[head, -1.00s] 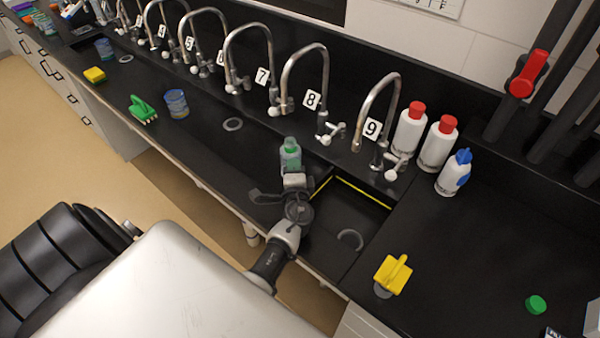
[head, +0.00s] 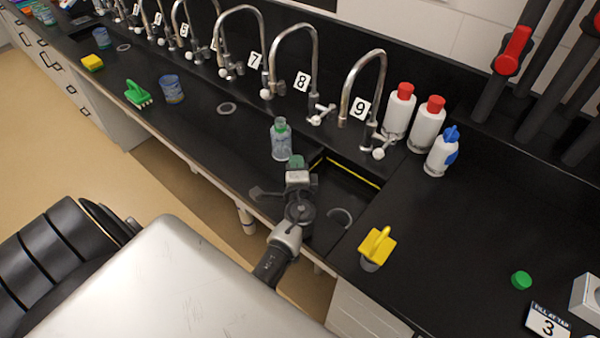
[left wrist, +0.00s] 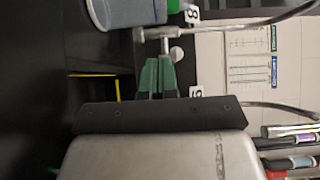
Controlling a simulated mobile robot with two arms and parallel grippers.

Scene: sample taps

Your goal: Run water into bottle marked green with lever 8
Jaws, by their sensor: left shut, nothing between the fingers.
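The clear bottle with a green mark (head: 281,140) stands upright on the black counter in front of tap 8 (head: 293,30). The number 8 tag (head: 302,81) is on the wall strip beside that tap. Lever 8 (head: 320,115) sits at the tap's base, behind and right of the bottle. My left gripper (head: 297,161) is shut and empty, close to the bottle on its near right side. In the left wrist view its green fingers (left wrist: 157,76) point toward a lever (left wrist: 165,32), with part of the bottle (left wrist: 125,10) at the top. My right gripper is not in view. I cannot make out water running.
Tap 9 (head: 375,70), white bottles with red caps (head: 427,125) and a blue-topped bottle (head: 442,152) stand to the right. A dark sink recess (head: 345,190) lies right of my gripper. A yellow-handled item (head: 377,248) and green cap (head: 521,280) lie on the right counter.

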